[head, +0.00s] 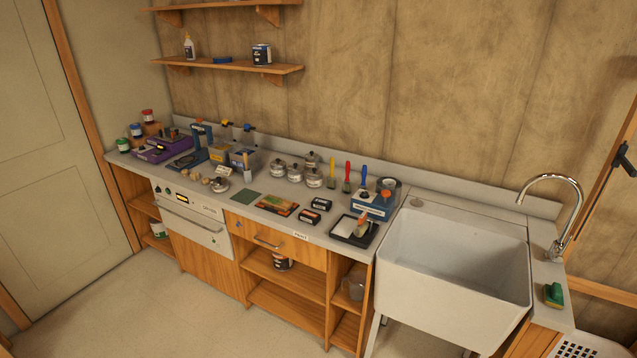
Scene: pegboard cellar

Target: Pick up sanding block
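No sanding block can be told for certain at this size. Two small dark blocks with pale and reddish markings lie on the grey worktop (228,207), one nearer the front edge (312,217) and one just behind it (321,204). A green block-like thing (553,294) lies on the ledge right of the sink. A flat green sheet (247,197) and a flat orange and green item (276,205) lie left of the dark blocks. Neither of my grippers is in view.
A black tray (345,240) holds a small upright item near the worktop's right end. A white sink (450,290) with a chrome tap (569,217) adjoins it. Tins (296,173), brushes and tool boxes crowd the back. Open floor (180,310) lies before the cabinets.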

